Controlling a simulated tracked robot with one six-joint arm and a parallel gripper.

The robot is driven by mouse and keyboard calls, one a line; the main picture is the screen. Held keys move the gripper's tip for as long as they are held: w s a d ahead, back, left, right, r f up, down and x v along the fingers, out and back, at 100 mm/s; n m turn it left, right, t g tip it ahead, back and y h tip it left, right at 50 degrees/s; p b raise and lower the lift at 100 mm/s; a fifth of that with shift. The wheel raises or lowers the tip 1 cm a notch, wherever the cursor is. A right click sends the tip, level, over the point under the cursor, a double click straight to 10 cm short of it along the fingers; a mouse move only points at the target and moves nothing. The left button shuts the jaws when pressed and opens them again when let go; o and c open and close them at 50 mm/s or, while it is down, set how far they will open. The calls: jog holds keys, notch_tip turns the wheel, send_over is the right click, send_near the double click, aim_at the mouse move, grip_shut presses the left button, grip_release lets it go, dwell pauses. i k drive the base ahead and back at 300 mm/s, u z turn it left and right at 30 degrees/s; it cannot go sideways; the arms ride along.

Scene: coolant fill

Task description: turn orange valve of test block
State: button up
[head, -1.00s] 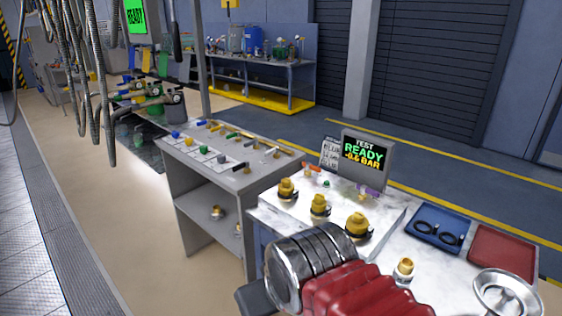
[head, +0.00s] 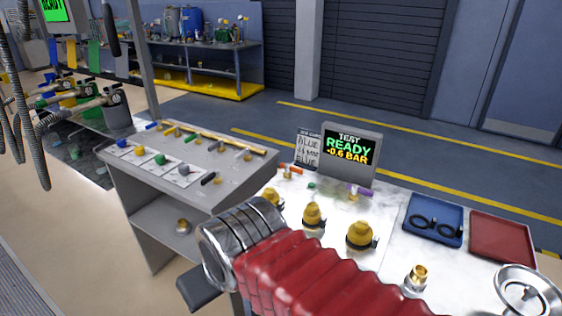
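The orange valve (head: 291,169) is a small orange handle at the back of the white-topped test block (head: 333,205), left of the test display (head: 351,150). A purple valve (head: 358,191) sits to its right, in front of the display. The display reads TEST READY, -0.6 BAR. My arm, with red bellows and a metal cuff, crosses the front of the block and hides part of it. My gripper's fingers cannot be made out. Nothing of mine is seen touching the orange valve.
Several yellow caps (head: 360,235) stand on the block. A brass fitting (head: 417,277), a blue tray (head: 434,221) with black rings, a red tray (head: 502,238) and a metal handwheel (head: 526,290) are to the right. A grey cart (head: 205,175) stands left. A card (head: 308,149) stands beside the display.

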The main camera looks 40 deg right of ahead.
aim_at(288, 167)
jog(key=z, duration=0.35)
jog(key=i, duration=0.9)
jog(key=z, duration=0.4)
